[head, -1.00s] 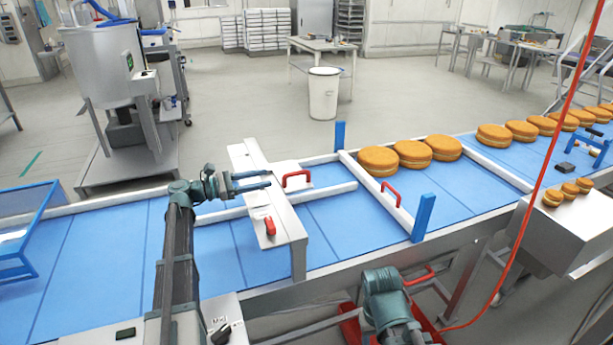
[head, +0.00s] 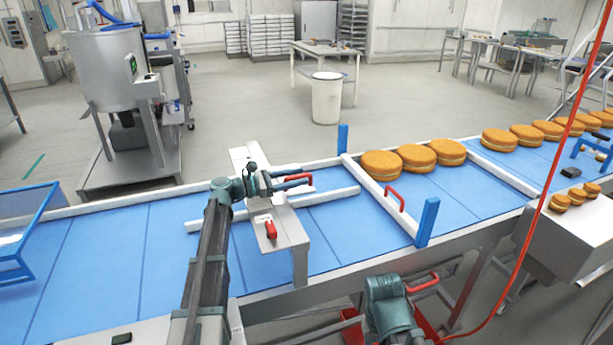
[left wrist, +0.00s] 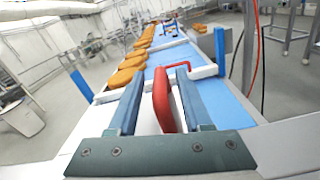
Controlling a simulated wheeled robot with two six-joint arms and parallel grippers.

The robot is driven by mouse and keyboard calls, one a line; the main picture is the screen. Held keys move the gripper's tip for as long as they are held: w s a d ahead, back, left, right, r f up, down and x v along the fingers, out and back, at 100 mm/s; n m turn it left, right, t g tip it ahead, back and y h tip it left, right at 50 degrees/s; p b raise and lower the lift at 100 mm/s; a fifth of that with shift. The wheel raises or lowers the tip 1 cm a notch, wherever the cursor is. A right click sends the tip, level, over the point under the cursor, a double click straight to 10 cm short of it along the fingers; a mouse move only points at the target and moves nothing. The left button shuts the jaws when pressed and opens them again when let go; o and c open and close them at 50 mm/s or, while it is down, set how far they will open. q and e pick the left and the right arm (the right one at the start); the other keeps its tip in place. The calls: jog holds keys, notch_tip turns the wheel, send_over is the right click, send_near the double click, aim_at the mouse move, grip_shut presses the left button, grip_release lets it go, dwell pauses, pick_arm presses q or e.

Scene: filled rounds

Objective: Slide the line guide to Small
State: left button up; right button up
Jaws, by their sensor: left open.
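The line guide is a metal crosspiece (head: 289,236) with white rails (head: 330,196) over the blue conveyor. It has a red handle (head: 299,177) on top and a red lever (head: 271,230) nearer me. My left gripper (head: 292,182) is at the handle. In the left wrist view the red handle (left wrist: 162,98) stands between the two open fingers of my left gripper (left wrist: 160,72), with a gap on the left side. No size marking can be read. My right arm shows at the bottom, but its gripper does not.
A white crossbar (head: 378,196) with another red handle (head: 396,199) and blue posts (head: 427,220) stands farther right. Several round filled cakes (head: 416,158) sit on the belt beyond. A red cable (head: 541,205) hangs at the right.

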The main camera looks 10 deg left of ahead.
aim_at(305, 175)
pick_arm(q)
jog(key=shift+x, duration=1.7)
jog(key=shift+c, duration=0.3)
grip_shut()
